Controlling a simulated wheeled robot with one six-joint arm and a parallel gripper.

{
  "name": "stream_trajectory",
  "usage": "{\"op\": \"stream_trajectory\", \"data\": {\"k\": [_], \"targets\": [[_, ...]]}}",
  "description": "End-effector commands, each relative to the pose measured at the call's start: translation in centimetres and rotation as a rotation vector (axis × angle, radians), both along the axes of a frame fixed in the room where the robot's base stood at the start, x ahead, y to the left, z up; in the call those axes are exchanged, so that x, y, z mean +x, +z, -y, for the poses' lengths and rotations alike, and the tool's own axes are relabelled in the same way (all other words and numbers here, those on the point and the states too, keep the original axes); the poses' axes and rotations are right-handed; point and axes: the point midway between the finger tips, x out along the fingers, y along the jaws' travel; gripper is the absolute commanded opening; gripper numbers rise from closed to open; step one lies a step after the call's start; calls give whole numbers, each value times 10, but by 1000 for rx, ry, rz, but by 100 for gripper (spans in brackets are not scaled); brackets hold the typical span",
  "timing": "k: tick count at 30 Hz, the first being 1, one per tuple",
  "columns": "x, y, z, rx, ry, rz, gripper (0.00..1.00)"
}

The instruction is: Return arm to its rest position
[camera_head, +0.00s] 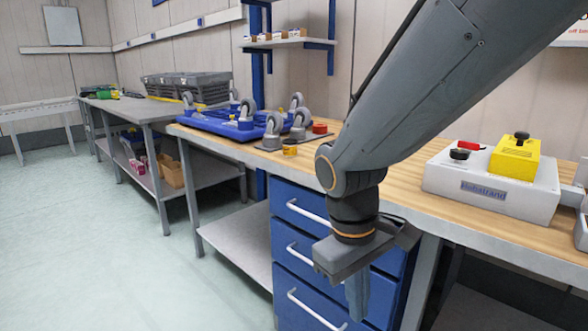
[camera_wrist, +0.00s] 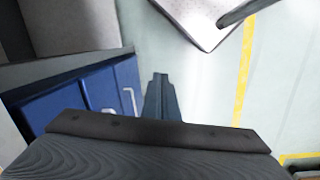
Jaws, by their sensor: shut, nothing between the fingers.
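My gripper (camera_head: 357,294) hangs at the end of my grey arm, in front of the blue drawers (camera_head: 300,262) of the workbench. It points down, below the level of the wooden bench top (camera_head: 405,190). In the wrist view my gripper (camera_wrist: 160,78) shows with its fingers together and nothing between them. The pale floor lies beyond the fingertips. My arm crosses the right half of the head view and hides part of the bench and wall.
A grey control box (camera_head: 490,205) with a yellow block (camera_head: 514,158) stands on the bench at right. Blue parts with casters (camera_head: 235,125) lie on the bench at left. The floor at left (camera_head: 90,230) is clear.

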Motion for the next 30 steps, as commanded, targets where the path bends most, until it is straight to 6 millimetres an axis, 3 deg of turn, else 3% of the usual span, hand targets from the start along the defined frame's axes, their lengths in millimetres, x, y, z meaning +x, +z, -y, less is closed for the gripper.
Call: {"op": "stream_trajectory", "data": {"k": [6,14,30], "targets": [[-31,11,-1,98,-170,15,0],[-57,18,-6,191,-325,25,0],[-53,60,25,165,-420,31,0]]}}
